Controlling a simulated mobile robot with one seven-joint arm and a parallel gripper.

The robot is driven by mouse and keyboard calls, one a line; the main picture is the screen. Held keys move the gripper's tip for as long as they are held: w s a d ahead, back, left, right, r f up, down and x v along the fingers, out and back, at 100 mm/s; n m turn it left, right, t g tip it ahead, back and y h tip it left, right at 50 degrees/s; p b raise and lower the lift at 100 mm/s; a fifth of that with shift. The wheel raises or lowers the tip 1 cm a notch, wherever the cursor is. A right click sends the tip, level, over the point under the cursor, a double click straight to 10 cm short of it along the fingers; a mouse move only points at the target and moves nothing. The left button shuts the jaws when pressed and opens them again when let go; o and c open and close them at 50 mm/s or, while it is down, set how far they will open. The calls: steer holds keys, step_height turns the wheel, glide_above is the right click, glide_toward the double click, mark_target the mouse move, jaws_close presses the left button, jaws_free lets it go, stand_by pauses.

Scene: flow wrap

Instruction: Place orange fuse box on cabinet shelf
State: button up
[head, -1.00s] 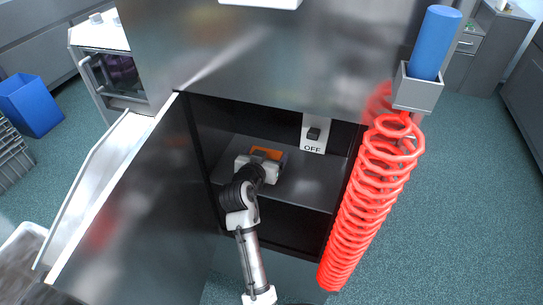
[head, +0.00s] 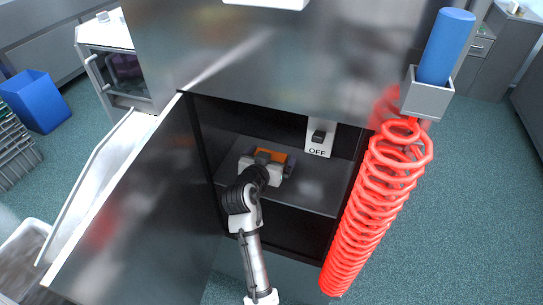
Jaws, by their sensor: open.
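The orange fuse box (head: 272,155) is inside the open cabinet, at the shelf (head: 315,190), partly hidden by my gripper. Its orange top shows just beyond the gripper. My gripper (head: 266,163) reaches into the cabinet from the front and is at the near side of the box. The jaws are open; the fingertips are mostly hidden, so I cannot tell whether they touch the box. The box seems to rest on the shelf.
The cabinet door (head: 140,200) stands open on the left. A switch marked OFF (head: 319,137) is on the cabinet's back wall. A red coiled hose (head: 375,205) hangs at the right below a blue cylinder (head: 446,45) in a grey holder. A blue bin (head: 36,100) stands far left.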

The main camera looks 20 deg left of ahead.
steer(key=b+v, duration=0.2)
steer(key=v, duration=0.8)
steer(key=shift+s, duration=0.4)
steer(key=shift+s+r, duration=0.2)
steer(key=shift+s, duration=0.2)
steer(key=shift+r, duration=0.15)
